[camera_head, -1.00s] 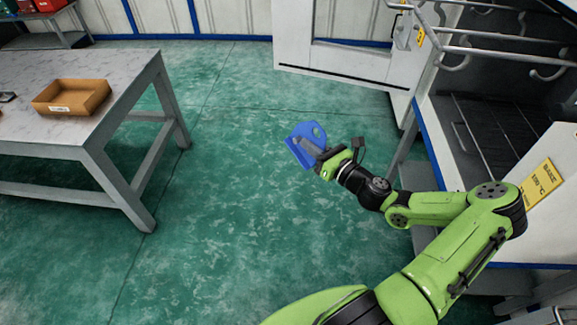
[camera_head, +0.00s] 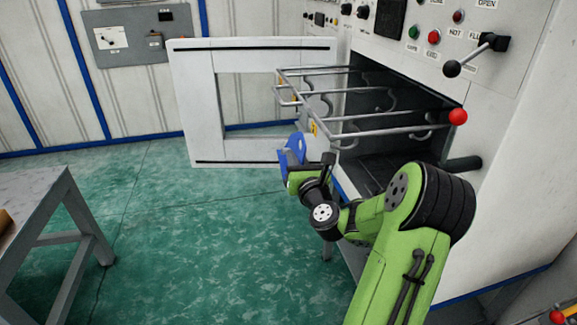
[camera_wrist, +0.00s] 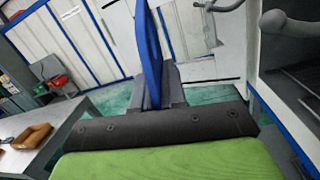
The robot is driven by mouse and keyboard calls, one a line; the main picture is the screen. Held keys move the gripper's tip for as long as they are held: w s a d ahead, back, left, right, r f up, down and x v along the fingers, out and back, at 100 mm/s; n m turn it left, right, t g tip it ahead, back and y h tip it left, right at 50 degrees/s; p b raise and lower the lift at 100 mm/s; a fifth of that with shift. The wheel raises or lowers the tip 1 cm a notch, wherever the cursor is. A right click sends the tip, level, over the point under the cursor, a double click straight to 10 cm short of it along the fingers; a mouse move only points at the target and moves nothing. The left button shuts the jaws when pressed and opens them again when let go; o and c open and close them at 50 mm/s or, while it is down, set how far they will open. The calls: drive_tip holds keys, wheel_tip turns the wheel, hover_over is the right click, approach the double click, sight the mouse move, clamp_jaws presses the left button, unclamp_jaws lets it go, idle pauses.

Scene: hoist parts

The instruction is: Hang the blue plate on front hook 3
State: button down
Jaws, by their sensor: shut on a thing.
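The blue plate (camera_head: 292,154) is held in my gripper (camera_head: 297,172), in front of the rack and to its lower left in the head view. In the wrist view the plate (camera_wrist: 149,50) stands edge-on between the fingers of my gripper (camera_wrist: 154,92), which is shut on it. The rack (camera_head: 345,72) is a frame of metal bars reaching out of the oven opening. Several curved hooks (camera_head: 350,137) hang from its bars. A small yellow tag (camera_head: 314,128) is at its front corner. I cannot read which hook is number 3.
The open white oven door (camera_head: 195,110) stands behind the rack. A red-knobbed handle (camera_head: 458,116) and a black-ended lever (camera_head: 470,55) stick out at the right. A work table (camera_head: 40,190) is at the left. Green floor is clear between table and oven.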

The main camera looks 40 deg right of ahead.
drive_tip(key=s+d+f+b, duration=0.2)
drive_tip(key=s+d+b, duration=0.2)
drive_tip(key=d, duration=0.6)
drive_tip(key=shift+s+d+f, duration=0.15)
drive_tip(key=shift+s+f, duration=0.1)
drive_tip(key=shift+s, duration=0.8)
idle(0.5)
drive_tip(key=shift+s+p, duration=0.15)
drive_tip(key=shift+p, duration=0.2)
drive_tip(key=shift+f, duration=0.15)
idle(0.5)
drive_tip(key=shift+f, duration=0.3)
idle(0.4)
